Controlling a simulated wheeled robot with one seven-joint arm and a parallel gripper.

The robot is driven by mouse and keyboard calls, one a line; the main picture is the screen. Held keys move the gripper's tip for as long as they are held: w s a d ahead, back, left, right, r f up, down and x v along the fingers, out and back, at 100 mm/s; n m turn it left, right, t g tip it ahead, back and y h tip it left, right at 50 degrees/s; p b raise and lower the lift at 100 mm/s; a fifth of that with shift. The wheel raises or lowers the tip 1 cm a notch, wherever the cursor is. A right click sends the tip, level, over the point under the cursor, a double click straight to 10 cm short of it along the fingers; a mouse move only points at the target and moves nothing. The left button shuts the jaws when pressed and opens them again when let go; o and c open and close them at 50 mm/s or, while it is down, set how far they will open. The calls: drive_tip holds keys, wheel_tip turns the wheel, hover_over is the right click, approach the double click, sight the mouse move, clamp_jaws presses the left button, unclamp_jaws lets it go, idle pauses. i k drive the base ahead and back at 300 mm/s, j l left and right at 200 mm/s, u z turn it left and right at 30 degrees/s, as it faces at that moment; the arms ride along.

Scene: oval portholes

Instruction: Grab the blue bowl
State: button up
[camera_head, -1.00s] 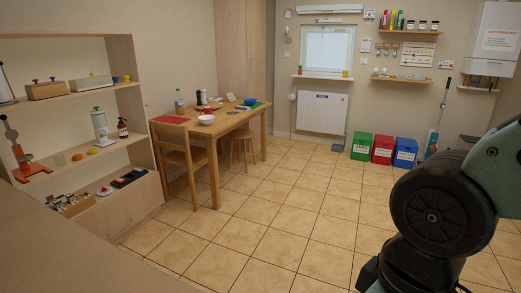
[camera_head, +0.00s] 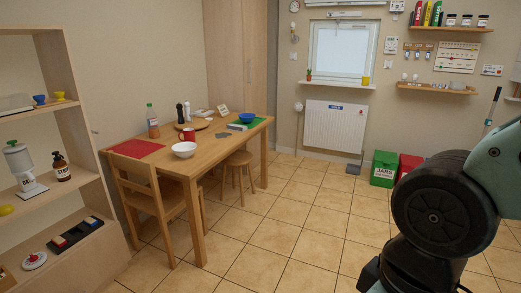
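A blue bowl (camera_head: 247,117) stands near the far right end of the wooden table (camera_head: 221,136), by a green mat or book. A smaller blue cup or bowl (camera_head: 39,99) sits on the shelf at the left. My arm's dark wheel-like joint shows at the right. The gripper itself is out of view.
A chair (camera_head: 150,196) and a stool (camera_head: 238,172) stand at the table's front side. A white bowl (camera_head: 184,149), red mug (camera_head: 188,134) and bottle (camera_head: 153,124) are on the table. The shelf unit (camera_head: 78,133) is at the left. Tiled floor is free in the middle.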

sight(247, 119)
drive_tip(key=i, duration=4.25)
drive_tip(key=i+l+u, duration=0.1)
drive_tip(key=i+u, duration=0.15)
drive_tip(key=i, duration=0.3)
drive_tip(key=i+l+u, duration=0.25)
drive_tip(key=i, duration=0.3)
